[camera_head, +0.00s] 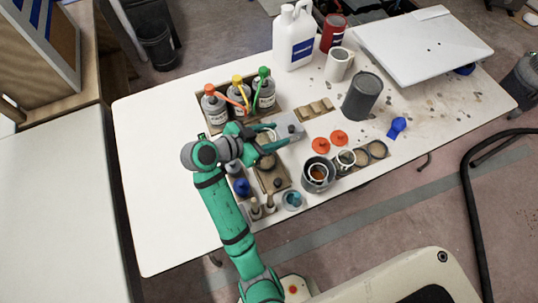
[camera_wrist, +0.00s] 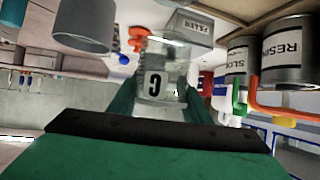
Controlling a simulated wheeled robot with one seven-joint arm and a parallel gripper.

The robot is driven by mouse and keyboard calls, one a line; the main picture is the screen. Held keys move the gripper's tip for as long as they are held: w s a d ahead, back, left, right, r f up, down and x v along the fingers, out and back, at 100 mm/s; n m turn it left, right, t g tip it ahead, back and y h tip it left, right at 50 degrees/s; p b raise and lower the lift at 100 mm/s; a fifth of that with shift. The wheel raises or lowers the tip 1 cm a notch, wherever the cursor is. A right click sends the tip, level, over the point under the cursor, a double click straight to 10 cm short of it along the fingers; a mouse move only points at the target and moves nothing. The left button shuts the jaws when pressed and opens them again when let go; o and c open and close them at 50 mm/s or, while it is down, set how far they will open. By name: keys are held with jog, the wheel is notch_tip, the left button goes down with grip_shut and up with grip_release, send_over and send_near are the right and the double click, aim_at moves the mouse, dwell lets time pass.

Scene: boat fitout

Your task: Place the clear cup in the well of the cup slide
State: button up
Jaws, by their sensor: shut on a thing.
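My gripper (camera_head: 272,138) is over the left-middle of the white table, with its green fingers on either side of a clear cup. In the wrist view the clear cup (camera_wrist: 156,86) carries a black letter mark and sits between the fingers, which are shut on it. In the head view the fingers partly hide the cup. A brown board (camera_head: 277,184) with a dark knob and a round feature lies just below my gripper in the picture. It may be the cup slide, but I cannot tell surely, and my arm partly covers it.
A grey filler box (camera_wrist: 190,27) is close to the cup. Bottles with coloured spouts (camera_head: 238,97) stand in a wooden tray behind my gripper. A dark grey can (camera_head: 362,97), orange discs (camera_head: 321,145) and a row of cups (camera_head: 361,154) are to the right. The table's left side is clear.

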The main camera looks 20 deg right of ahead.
notch_tip(320, 180, down, 5)
jog(key=shift+w+f, duration=0.15)
notch_tip(320, 180, down, 4)
jog(key=shift+r, duration=0.25)
jog(key=shift+d, duration=0.1)
jog(key=o, duration=1)
jog(key=shift+o, duration=0.2)
jog(key=shift+r, duration=0.1)
jog(key=v, duration=1.2)
